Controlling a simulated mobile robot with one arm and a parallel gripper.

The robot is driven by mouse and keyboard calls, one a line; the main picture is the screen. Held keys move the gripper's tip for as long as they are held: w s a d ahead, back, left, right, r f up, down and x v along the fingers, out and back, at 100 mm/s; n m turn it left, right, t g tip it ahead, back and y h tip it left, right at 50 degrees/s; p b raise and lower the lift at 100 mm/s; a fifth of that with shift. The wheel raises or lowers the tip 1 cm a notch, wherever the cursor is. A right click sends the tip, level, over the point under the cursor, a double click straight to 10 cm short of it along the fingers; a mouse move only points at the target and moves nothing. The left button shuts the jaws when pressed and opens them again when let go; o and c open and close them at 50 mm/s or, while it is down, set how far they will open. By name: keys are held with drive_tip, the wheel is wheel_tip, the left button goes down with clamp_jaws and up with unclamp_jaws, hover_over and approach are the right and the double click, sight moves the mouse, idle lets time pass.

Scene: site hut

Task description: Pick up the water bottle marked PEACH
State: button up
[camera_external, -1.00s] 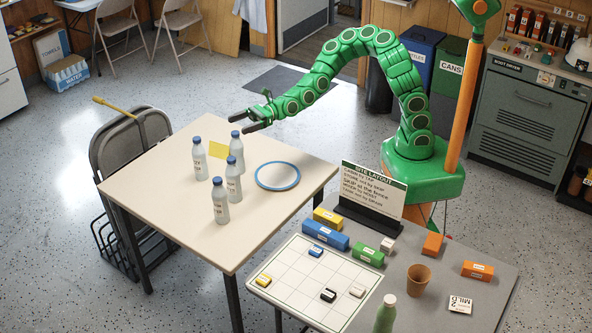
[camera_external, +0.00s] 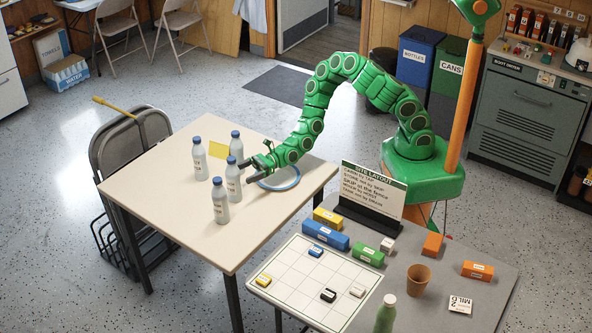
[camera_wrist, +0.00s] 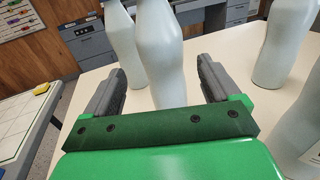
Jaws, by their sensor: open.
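Several white water bottles with blue caps stand upright on the light table (camera_external: 190,222): a front bottle (camera_external: 220,205), a middle bottle (camera_external: 233,187), a left bottle (camera_external: 199,162) and a back bottle (camera_external: 236,144). Their label words are too small to read, so I cannot tell which is PEACH. My gripper (camera_external: 243,169) is open and low over the table, just right of the middle bottle. In the wrist view, a bottle (camera_wrist: 160,50) shows between the open fingers of my gripper (camera_wrist: 159,66); whether they touch it is unclear. Another bottle (camera_wrist: 122,45) shows behind it to the left.
In the wrist view, other bottles stand close on the right (camera_wrist: 285,50). A blue ring (camera_external: 292,183) lies partly behind my arm. A yellow card (camera_external: 218,150) is among the bottles. The nearer grey table (camera_external: 440,270) holds blocks, a grid board and a sign.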

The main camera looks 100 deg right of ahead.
sight(228, 187)
drive_tip(key=shift+f, duration=1.5)
drive_tip(key=shift+x, duration=3.95)
drive_tip(key=shift+d, duration=0.1)
drive_tip(key=c, duration=1.4)
